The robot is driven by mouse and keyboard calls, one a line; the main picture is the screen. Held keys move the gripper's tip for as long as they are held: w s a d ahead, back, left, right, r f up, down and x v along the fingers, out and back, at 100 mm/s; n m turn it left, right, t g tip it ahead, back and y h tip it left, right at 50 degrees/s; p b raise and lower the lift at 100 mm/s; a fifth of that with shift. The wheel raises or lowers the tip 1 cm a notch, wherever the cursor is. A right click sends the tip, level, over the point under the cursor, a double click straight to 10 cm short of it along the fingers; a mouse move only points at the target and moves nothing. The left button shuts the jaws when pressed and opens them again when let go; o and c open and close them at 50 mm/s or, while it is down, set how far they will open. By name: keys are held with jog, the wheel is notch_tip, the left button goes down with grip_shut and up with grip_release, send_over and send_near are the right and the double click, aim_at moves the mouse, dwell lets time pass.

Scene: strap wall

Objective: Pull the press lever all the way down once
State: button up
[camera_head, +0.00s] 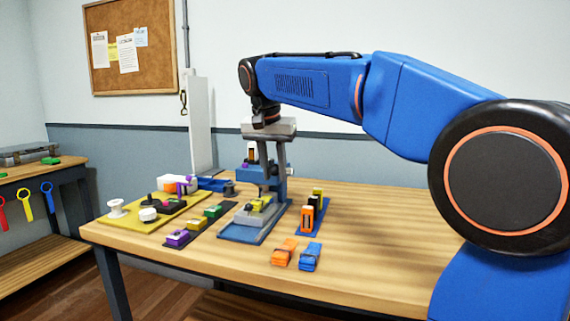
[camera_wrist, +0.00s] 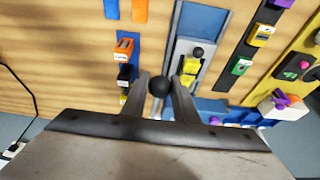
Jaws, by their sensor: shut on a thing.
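The press has a blue base plate (camera_head: 242,234), a grey bed with a yellow piece (camera_head: 259,204) on it, and a blue head (camera_head: 274,176). In the wrist view its blue base (camera_wrist: 200,18) also shows. The press lever's round black knob (camera_wrist: 159,86) sits between the two fingers of my gripper (camera_wrist: 161,90), which is shut on it. In the head view my gripper (camera_head: 267,148) points down at the upper part of the press. The knob and most of the lever cannot be made out there.
Right of the press stands a blue strip with orange, black and yellow blocks (camera_head: 307,218). Orange (camera_head: 285,252) and blue (camera_head: 311,257) pieces lie in front. Left are a strip of coloured blocks (camera_head: 178,237) and a yellow board (camera_head: 140,222). The table's right side is clear.

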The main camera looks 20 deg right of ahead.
jog(key=f, duration=0.3)
jog(key=shift+s+a+f, duration=0.15)
jog(key=shift+s+a, duration=0.05)
jog(key=shift+s, duration=0.1)
dwell(0.4)
jog(key=shift+f, duration=1.55)
